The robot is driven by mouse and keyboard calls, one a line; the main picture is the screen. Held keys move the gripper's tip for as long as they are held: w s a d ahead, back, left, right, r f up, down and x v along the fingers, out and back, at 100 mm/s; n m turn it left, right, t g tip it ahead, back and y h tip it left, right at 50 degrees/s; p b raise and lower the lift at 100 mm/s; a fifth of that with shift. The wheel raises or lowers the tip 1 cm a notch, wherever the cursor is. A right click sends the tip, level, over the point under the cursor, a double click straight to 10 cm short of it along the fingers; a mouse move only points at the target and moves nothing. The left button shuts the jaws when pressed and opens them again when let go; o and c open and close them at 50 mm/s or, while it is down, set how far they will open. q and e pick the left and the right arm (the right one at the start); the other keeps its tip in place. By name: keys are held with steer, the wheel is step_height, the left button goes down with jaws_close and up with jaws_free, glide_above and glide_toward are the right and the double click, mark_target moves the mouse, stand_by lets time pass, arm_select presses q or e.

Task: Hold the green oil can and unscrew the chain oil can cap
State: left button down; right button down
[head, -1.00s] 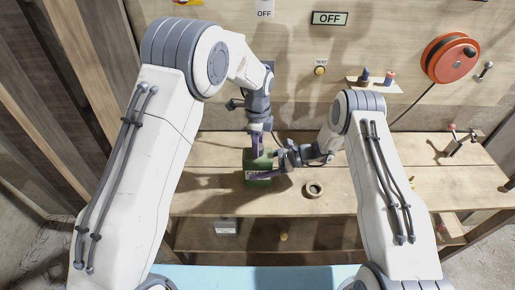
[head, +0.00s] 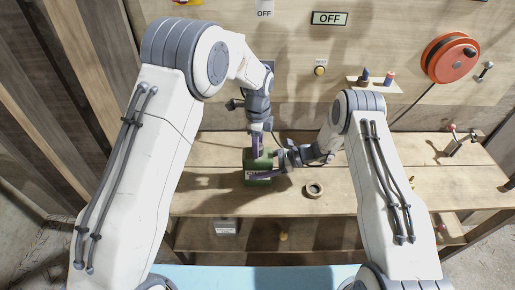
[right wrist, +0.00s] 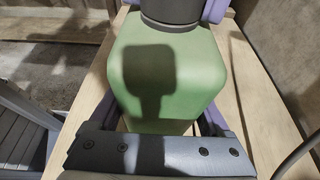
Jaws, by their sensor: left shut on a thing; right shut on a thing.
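The green oil can (head: 257,179) stands upright on the wooden bench. It fills the middle of the right wrist view (right wrist: 165,75). My right gripper (head: 268,164) comes in from the right and is shut on the can's body, with a purple finger along each side. My left gripper (head: 256,147) points down from above and is shut on the dark cap (right wrist: 172,10) at the top of the can. In the right wrist view its purple fingertips flank the cap. The cap is mostly hidden in the head view, and its thread cannot be seen.
A small ring-shaped object (head: 314,190) lies on the bench (head: 215,200) right of the can. A red reel (head: 450,58) and a small shelf (head: 374,85) are on the back panel. A clamp-like tool (head: 460,142) stands at far right. The bench left of the can is clear.

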arm_select(q)
steer(key=shift+r, duration=0.6)
stand_by(1.0)
steer(key=shift+r, duration=0.45)
steer(key=shift+r, duration=3)
arm_select(e)
jaws_free()
steer(key=v, duration=1.2)
